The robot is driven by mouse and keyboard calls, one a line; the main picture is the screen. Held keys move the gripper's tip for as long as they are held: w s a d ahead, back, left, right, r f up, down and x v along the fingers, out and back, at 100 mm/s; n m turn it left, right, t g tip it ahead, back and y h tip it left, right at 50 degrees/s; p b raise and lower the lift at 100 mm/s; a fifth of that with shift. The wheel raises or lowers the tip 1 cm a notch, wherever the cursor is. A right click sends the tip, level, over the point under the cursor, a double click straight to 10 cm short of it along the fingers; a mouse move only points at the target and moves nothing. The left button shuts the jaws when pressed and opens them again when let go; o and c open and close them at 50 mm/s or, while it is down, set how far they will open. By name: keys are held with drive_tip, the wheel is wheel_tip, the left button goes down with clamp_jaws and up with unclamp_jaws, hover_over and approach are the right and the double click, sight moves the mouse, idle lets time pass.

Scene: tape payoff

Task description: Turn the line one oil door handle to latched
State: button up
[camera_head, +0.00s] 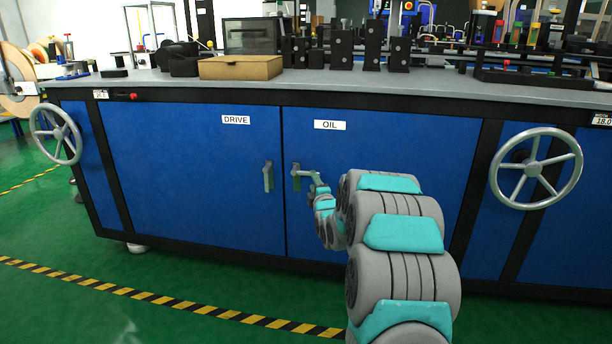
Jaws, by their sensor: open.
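The oil door (400,150) is a blue panel labelled OIL (330,125) on the front of the grey-topped cabinet. Its grey handle (296,177) is at the door's left edge, with an upright plate and a lever part running to the right, roughly level. My arm reaches in from the lower right. My gripper (316,181) is at the right end of the handle, small in the picture and partly hidden by my own arm links. It is open; whether it touches the lever I cannot tell.
The drive door (200,180) to the left has its own upright handle (268,176). Handwheels stand out at the left (55,134) and right (536,168). A cardboard box (240,68) and black blocks sit on the top. Green floor in front is clear, with a striped line (160,299).

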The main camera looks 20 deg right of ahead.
sight(306, 172)
drive_tip(key=x, duration=0.6)
drive_tip(key=shift+w+r, duration=0.1)
drive_tip(key=shift+w, duration=0.1)
clamp_jaws()
idle(0.3)
idle(1.0)
